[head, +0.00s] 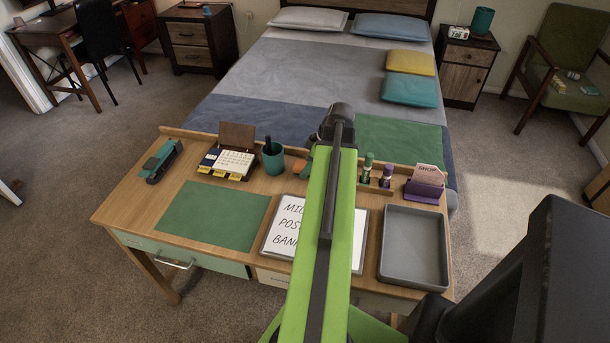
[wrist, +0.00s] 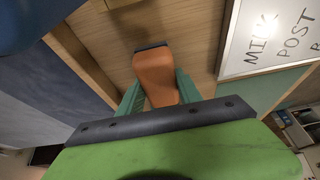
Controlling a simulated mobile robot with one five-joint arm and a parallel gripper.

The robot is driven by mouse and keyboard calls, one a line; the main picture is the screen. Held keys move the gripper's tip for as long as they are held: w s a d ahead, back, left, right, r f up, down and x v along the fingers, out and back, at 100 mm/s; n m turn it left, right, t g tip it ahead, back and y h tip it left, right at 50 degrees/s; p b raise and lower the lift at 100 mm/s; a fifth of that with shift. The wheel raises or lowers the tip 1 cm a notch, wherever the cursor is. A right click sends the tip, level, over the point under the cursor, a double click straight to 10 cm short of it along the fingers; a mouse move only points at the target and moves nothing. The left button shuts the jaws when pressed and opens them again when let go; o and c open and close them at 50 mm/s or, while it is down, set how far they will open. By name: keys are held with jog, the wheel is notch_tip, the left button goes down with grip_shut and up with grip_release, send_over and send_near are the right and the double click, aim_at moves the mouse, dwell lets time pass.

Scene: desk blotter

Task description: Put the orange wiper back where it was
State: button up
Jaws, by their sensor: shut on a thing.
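The orange wiper (wrist: 155,72) has a dark strip at its far end. In the wrist view it sits between the two teal fingers of my gripper (wrist: 160,92), which is shut on it. In the head view a small part of the wiper (head: 298,166) shows left of my green arm, near the desk's back ledge. The arm hides most of my gripper there. I cannot tell whether the wiper touches the desk. The whiteboard (head: 360,238) lies on the desk in front, with handwritten words, partly covered by my arm.
On the desk (head: 185,188), a teal cup (head: 273,157) and a calendar (head: 234,163) stand to the left. Two markers (head: 367,168), a purple card holder (head: 424,191) and a grey tray (head: 414,245) are to the right. A green blotter (head: 212,215) lies front left.

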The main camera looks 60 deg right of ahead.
notch_tip(320, 180, down, 2)
jog(key=shift+f+b, duration=0.1)
jog(key=shift+b, duration=0.3)
jog(key=shift+w+a+r, duration=0.1)
jog(key=shift+r, duration=0.2)
jog(key=shift+f, duration=0.2)
jog(key=o, duration=1.2)
jog(key=shift+r, duration=0.1)
jog(key=shift+r+p, duration=0.3)
jog(key=shift+p, duration=0.2)
jog(key=p+v, duration=1)
jog(key=v, duration=0.2)
jog(key=shift+p, duration=0.4)
jog(key=shift+f, duration=0.2)
